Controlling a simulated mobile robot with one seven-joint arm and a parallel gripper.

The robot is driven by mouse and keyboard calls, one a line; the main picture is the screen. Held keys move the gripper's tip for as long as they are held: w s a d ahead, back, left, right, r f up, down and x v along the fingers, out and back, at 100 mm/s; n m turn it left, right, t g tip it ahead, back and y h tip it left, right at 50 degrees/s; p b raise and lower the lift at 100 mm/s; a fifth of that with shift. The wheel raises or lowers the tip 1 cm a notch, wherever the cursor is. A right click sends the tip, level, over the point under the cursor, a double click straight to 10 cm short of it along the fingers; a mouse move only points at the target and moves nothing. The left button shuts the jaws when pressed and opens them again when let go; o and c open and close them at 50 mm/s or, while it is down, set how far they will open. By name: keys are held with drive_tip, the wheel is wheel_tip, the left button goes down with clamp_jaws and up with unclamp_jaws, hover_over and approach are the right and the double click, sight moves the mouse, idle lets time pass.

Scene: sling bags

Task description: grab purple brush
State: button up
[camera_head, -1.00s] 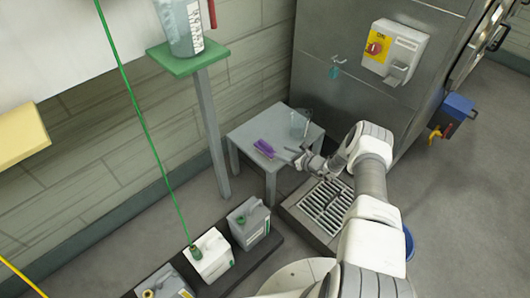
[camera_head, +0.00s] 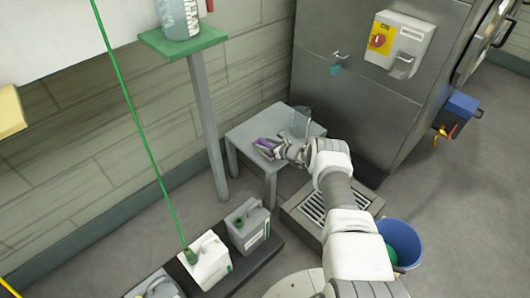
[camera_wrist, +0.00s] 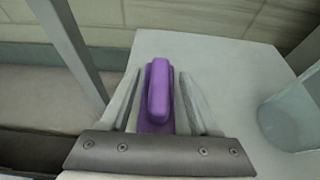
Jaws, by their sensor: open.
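The purple brush (camera_head: 266,145) lies on the small grey table (camera_head: 246,133). In the wrist view the brush (camera_wrist: 159,92) lies lengthwise between the two fingers of my gripper (camera_wrist: 158,88). The fingers are open, with a narrow gap on each side of the brush. In the head view my gripper (camera_head: 278,150) is at the brush and covers its right part. The lower end of the brush is hidden behind the gripper's palm edge.
A clear jug (camera_head: 300,121) stands on the table right of the brush; it also shows in the wrist view (camera_wrist: 293,112). A green-topped post stand (camera_head: 184,41) rises left of the table. Canisters (camera_head: 207,258) stand on a dark base. A blue bucket (camera_head: 402,240) is at right.

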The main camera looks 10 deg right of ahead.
drive_tip(key=shift+w, duration=0.1)
clamp_jaws()
drive_tip(key=shift+r, duration=0.1)
idle(0.5)
